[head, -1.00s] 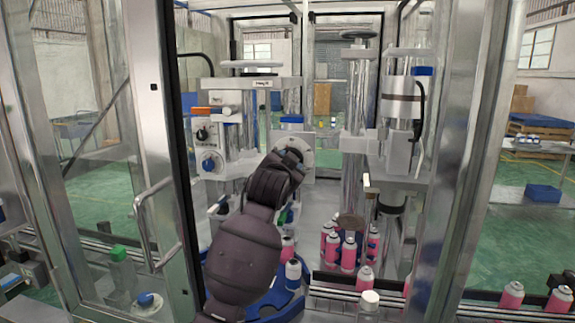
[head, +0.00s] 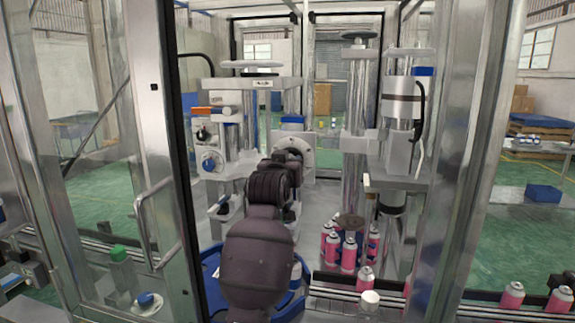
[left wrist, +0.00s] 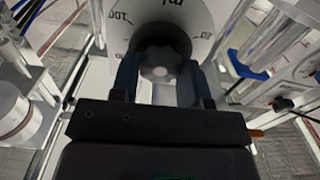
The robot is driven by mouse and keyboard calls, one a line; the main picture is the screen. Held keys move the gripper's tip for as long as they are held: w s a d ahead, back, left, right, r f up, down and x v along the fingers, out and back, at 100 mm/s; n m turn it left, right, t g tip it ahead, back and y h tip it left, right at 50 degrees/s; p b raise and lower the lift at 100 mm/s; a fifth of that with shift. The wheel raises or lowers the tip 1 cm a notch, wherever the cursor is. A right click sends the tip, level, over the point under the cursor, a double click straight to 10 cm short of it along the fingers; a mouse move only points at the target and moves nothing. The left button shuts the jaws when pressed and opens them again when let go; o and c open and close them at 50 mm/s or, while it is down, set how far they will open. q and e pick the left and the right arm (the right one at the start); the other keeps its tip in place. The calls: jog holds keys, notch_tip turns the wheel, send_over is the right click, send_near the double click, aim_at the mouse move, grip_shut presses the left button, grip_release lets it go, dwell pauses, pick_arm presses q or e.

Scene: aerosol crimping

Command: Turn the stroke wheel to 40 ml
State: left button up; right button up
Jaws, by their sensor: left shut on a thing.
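The stroke wheel (head: 308,149) is a pale disc on the machine's centre front in the head view, partly hidden by my left arm. The left wrist view shows its face (left wrist: 148,17) close up, with dark numbers around the edge and "ml" near the top. Some marks are cut off or hidden, and I cannot tell the set value. My left gripper (left wrist: 159,68) is shut on the wheel's grey centre knob (left wrist: 160,72), one dark finger on each side. In the head view its fingers are hidden behind my wrist. My right gripper is not in view.
Pink cans (head: 349,252) stand in a group right of my arm, with more along the front conveyor. A blue-rimmed round tray (head: 213,287) lies below my arm. An open glass door (head: 160,150) stands at left, and steel columns (head: 355,110) rise at right.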

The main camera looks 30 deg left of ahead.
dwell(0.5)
pick_arm(q)
jog(key=o, duration=0.9)
jog(key=shift+o, duration=0.2)
jog(key=b+v, duration=0.2)
jog(key=v, duration=0.8)
jog(key=shift+s, duration=0.4)
jog(key=shift+d, duration=0.1)
